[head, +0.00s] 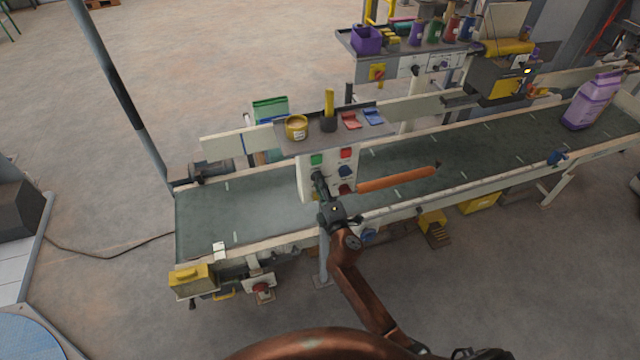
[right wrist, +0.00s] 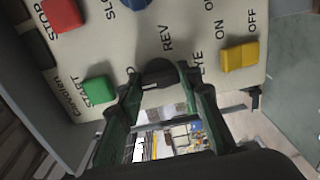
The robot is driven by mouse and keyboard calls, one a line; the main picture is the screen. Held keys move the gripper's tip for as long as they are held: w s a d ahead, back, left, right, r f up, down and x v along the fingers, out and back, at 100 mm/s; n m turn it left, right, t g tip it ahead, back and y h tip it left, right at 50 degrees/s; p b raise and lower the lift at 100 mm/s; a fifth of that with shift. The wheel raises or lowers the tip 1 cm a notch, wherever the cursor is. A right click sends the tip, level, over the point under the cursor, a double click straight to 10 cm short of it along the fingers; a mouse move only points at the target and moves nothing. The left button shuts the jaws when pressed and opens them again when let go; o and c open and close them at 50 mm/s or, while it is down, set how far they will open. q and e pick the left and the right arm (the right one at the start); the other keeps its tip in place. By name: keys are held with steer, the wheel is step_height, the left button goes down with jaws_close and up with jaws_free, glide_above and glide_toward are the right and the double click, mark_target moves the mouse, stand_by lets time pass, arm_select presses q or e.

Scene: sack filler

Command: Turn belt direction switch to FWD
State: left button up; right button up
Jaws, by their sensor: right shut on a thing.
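The control panel (head: 304,182) stands in the middle of the head view, and its labelled face (right wrist: 205,25) fills the upper part of the right wrist view. The belt direction switch (right wrist: 159,72) is a dark knob below the REV label; a label ending in "D" shows to its left, mostly hidden. My right gripper (head: 319,183) reaches the panel's lower left. In the right wrist view its two fingers (right wrist: 158,84) are shut on the knob from both sides. The knob's pointing direction is hard to tell. My left gripper is not in view.
A green START button (right wrist: 98,90), red STOP button (right wrist: 62,14) and yellow EYE switch (right wrist: 240,56) are close by on the panel. A shelf (head: 330,138) overhangs it. The conveyor belt (head: 460,154) runs behind, with a purple sack (head: 593,101) at right.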

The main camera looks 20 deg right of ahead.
stand_by(0.3)
steer(key=o, duration=1.2)
steer(key=shift+c, duration=0.2)
steer(key=s, duration=1.2)
steer(key=shift+d, duration=0.2)
